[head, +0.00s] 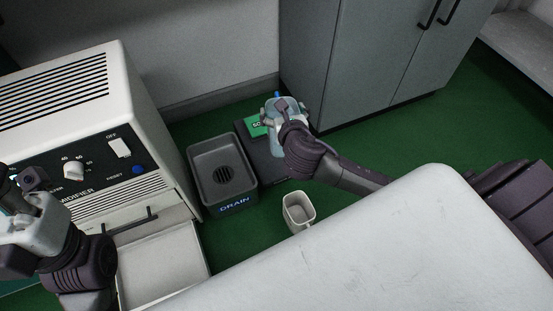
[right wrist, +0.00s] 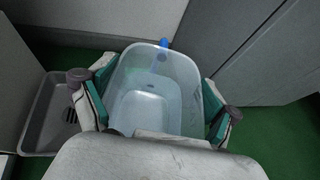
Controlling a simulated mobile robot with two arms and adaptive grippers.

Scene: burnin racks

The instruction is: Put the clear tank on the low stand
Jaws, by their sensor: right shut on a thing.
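The clear tank (head: 273,108) is a pale blue see-through bin with a blue tip at its far rim. My right gripper (head: 286,112) is shut on it, and the right wrist view shows the tank (right wrist: 150,105) upright between the two fingers. The low stand (head: 253,157) is a dark, low block on the floor with a green label, partly hidden by the tank and my right arm. The tank overlaps the stand in the head view; I cannot tell whether it touches it. My left gripper (head: 22,205) is at the left edge, its fingers unclear.
A grey drain basin (head: 205,150) stands just left of the stand. A white dehumidifier (head: 85,100) with an open drawer (head: 165,262) is further left. A grey cabinet (head: 370,50) stands close on the right. A small pale jug (head: 298,210) stands on the green floor in front.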

